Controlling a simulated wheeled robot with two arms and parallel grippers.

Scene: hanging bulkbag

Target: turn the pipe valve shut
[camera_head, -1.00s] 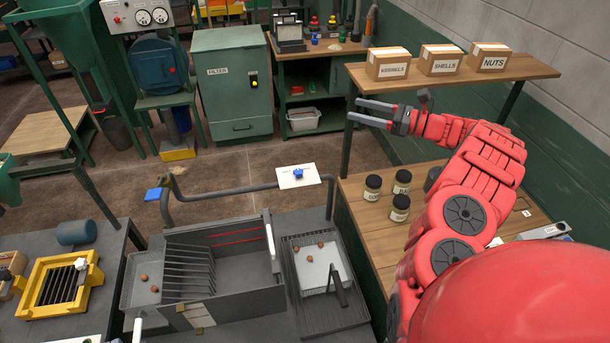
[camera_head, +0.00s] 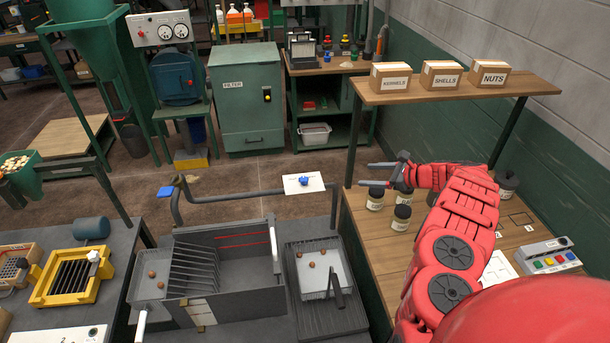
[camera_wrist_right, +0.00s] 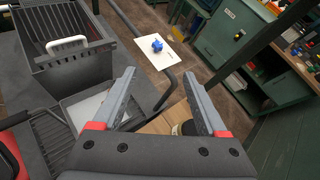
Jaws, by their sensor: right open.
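The pipe valve has a small blue handle (camera_head: 304,181) in front of a white plate (camera_head: 289,188) on the grey pipe (camera_head: 235,197). In the right wrist view the blue handle (camera_wrist_right: 157,45) shows beyond my fingertips, with the white plate (camera_wrist_right: 150,55) behind it. My right gripper (camera_head: 369,174) is open and empty, to the right of the valve and apart from it. In the right wrist view its two fingers (camera_wrist_right: 159,74) stand wide apart and point toward the valve. My left gripper is not in view.
Dark-lidded jars (camera_head: 402,217) stand on the wooden bench close to my right gripper. A shelf with labelled boxes (camera_head: 441,75) is above. A slotted grey tank (camera_head: 225,262) and a tray (camera_head: 322,268) lie below the pipe. A blue piece (camera_head: 166,191) sits near the pipe's left end.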

